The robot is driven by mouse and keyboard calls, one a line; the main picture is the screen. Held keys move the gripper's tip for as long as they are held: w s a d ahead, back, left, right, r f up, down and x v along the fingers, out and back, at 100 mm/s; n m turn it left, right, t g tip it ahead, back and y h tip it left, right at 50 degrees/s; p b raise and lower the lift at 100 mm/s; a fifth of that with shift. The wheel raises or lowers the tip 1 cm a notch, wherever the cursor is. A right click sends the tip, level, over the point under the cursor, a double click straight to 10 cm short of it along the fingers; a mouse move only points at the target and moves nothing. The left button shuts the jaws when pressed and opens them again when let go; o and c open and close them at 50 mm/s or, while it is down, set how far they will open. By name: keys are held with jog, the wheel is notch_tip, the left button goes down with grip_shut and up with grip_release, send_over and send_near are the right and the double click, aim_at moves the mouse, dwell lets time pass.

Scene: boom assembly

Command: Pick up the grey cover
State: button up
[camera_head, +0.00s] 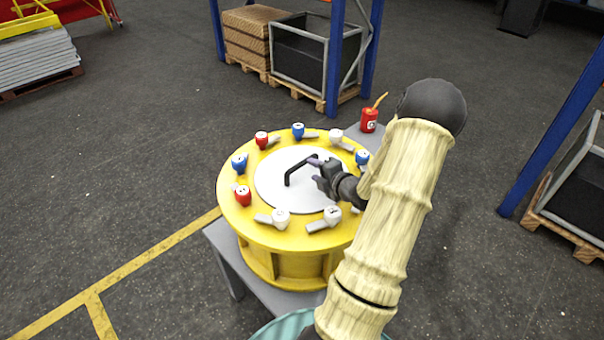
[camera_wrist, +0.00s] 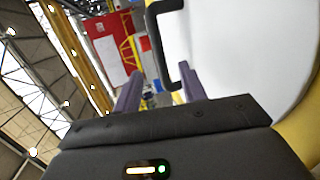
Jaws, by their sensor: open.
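The grey cover (camera_head: 272,184) is a pale round disc lying flat on top of a yellow round housing (camera_head: 255,232). A black bar handle (camera_head: 299,167) stands up from its middle. My gripper (camera_head: 316,170) is just right of the handle, low over the cover, with its fingers pointing toward the handle. In the wrist view, the two purple-grey fingers (camera_wrist: 158,92) are apart with nothing held. The handle (camera_wrist: 157,45) shows ahead of them, nearer the right finger, and the cover (camera_wrist: 235,55) fills the right side. Whether a finger touches the handle cannot be told.
Several red, blue and white clamps, such as a red one (camera_head: 243,196), ring the cover on the housing rim. A grey table (camera_head: 222,240) carries the housing. A red can (camera_head: 369,120) stands behind. A blue rack post (camera_head: 335,60) and crates are farther back.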

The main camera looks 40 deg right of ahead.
aim_at(304, 163)
jog(key=shift+p+x, duration=0.3)
jog(key=shift+x, duration=1.7)
jog(key=p+x, duration=0.1)
jog(key=x, duration=0.5)
jog(key=shift+p, duration=0.3)
jog(key=shift+s, duration=0.1)
jog(key=shift+c, duration=0.4)
grip_shut()
jog(key=shift+r, duration=0.2)
